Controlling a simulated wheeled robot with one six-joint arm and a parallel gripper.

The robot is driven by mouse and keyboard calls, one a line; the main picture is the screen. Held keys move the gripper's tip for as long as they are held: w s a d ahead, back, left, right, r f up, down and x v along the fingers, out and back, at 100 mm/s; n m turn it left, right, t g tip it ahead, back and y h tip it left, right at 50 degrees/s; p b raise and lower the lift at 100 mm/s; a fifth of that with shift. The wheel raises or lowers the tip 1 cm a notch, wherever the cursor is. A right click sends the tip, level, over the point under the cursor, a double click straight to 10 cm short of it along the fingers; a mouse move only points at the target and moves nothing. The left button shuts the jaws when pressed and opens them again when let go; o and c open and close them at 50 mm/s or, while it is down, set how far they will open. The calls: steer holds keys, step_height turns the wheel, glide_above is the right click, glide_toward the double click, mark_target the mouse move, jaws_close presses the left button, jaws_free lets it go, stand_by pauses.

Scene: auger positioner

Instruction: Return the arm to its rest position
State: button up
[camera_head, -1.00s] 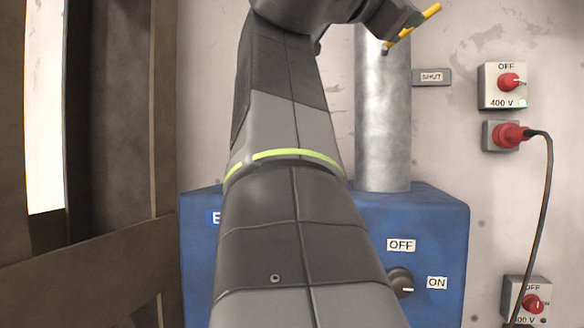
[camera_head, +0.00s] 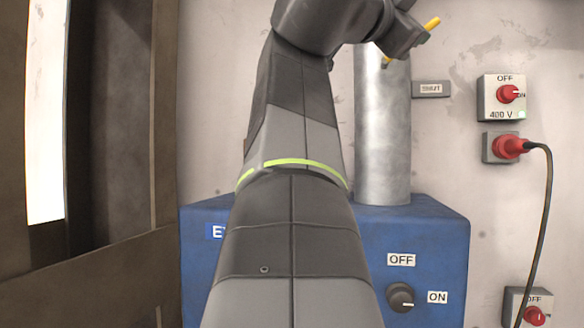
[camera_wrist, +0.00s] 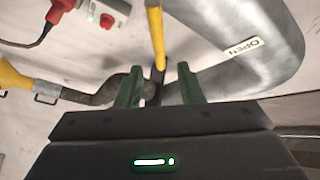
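My arm (camera_head: 300,180) rises through the middle of the head view and bends right near the top. My gripper (camera_wrist: 159,80) shows two green fingers set apart in the wrist view, with nothing clamped between them. A yellow lever (camera_wrist: 156,35) with a dark end lies just beyond the fingers, in line with the gap. In the head view the dark gripper end hides the middle of this yellow lever (camera_head: 432,23). Whether the fingers touch it cannot be told.
A grey metal pipe (camera_head: 383,140) stands on a blue box (camera_head: 430,235) with a black knob (camera_head: 400,297). Switch boxes (camera_head: 502,97) and a red plug (camera_head: 509,146) with a hanging cable are at right. A brown frame (camera_head: 100,270) stands at left.

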steer(key=w+d+m+p, duration=0.1)
steer(key=w+d+p, duration=0.3)
steer(key=w+d, duration=0.1)
steer(key=shift+w+d+r+g, duration=0.25)
steer(key=shift+d+r+g, duration=0.2)
steer(key=shift+d, duration=0.3)
